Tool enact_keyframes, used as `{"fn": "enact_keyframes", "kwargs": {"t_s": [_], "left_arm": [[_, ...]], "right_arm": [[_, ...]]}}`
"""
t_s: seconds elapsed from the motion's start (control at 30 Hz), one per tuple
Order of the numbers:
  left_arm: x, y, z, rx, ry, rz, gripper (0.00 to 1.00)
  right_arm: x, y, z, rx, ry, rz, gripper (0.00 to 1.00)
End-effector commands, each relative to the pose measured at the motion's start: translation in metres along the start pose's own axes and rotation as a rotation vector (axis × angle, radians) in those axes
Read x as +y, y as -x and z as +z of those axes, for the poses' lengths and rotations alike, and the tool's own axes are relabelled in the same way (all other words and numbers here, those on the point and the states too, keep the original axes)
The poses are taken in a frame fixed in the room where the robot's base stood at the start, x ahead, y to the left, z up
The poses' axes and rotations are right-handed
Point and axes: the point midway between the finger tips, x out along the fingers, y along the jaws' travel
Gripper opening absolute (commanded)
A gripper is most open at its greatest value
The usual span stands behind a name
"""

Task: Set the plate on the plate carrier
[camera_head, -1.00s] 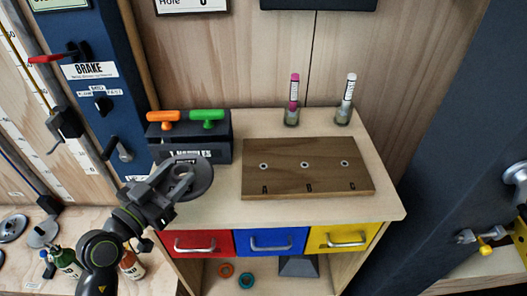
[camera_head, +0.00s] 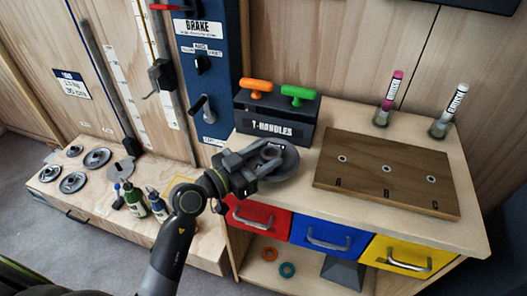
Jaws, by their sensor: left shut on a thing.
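My left gripper (camera_head: 248,168) is shut on a round dark grey plate (camera_head: 282,158) with a hole in its middle. It holds the plate in front of the T-handles box, above the front left edge of the bench. A black bracket with a small arm (camera_head: 160,76) sits on the vertical rail with a scale at the back left. It looks like the plate carrier, and I see no plate on it. The plate is well apart from it, to its lower right. My right gripper is out of view.
The T-handles box (camera_head: 275,121) and a wooden board (camera_head: 388,172) stand on the bench. A low wooden platform (camera_head: 65,203) at left bears several grey discs and small bottles. A blue panel (camera_head: 208,70) with a brake lever stands between rail and bench.

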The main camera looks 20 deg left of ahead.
Motion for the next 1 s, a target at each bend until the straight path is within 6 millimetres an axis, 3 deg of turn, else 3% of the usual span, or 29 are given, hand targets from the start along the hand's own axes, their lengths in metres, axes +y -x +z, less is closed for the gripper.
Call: {"fn": "enact_keyframes", "kwargs": {"t_s": [0.2, 0.67, 0.7, 0.87, 1.0], "left_arm": [[0.000, 0.000, 0.029, 0.009, 0.002, -0.001, 0.00], [0.000, 0.000, 0.033, 0.009, 0.001, -0.001, 0.00], [0.000, 0.000, 0.037, -0.001, 0.003, 0.000, 0.49], [0.000, 0.000, 0.037, -0.001, 0.002, 0.000, 0.68], [0.000, 0.000, 0.037, -0.001, 0.001, 0.000, 0.68]], "right_arm": [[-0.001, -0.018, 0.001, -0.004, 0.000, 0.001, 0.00], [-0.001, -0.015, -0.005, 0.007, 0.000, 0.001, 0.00], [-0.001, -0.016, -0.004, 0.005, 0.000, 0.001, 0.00], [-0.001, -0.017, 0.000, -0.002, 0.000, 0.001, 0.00], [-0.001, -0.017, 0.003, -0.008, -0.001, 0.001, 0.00]]}}
